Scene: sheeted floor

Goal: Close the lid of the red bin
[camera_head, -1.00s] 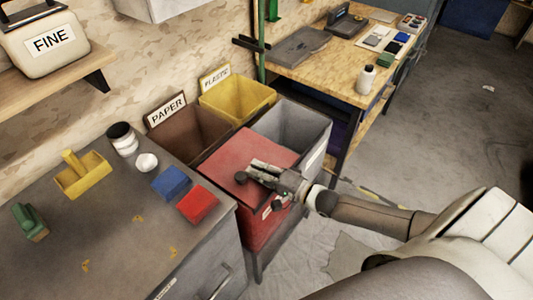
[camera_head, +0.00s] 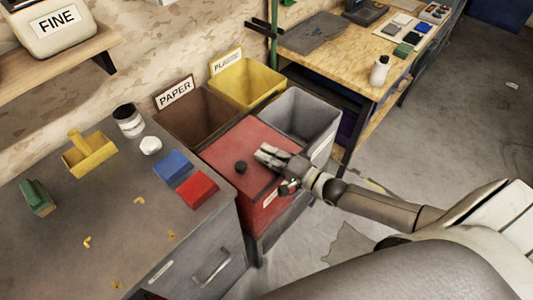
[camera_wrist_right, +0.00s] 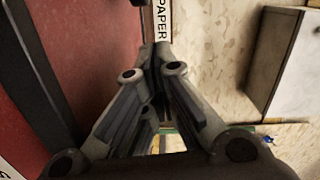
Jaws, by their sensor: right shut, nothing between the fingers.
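The red bin (camera_head: 268,213) stands among the other bins, beside the grey cabinet. In the right wrist view, the gripper fingers (camera_wrist_right: 156,62) are together and the red lid (camera_wrist_right: 75,40) fills the left side. My left gripper is not in view.
An open brown PAPER bin (camera_head: 190,115), yellow bin (camera_head: 245,82) and grey bin (camera_head: 300,112) surround the red one. The grey cabinet (camera_head: 110,225) carries a blue block (camera_head: 172,166), a red block (camera_head: 198,189) and a white jar (camera_head: 128,120). A wooden workbench (camera_head: 340,65) stands behind right.

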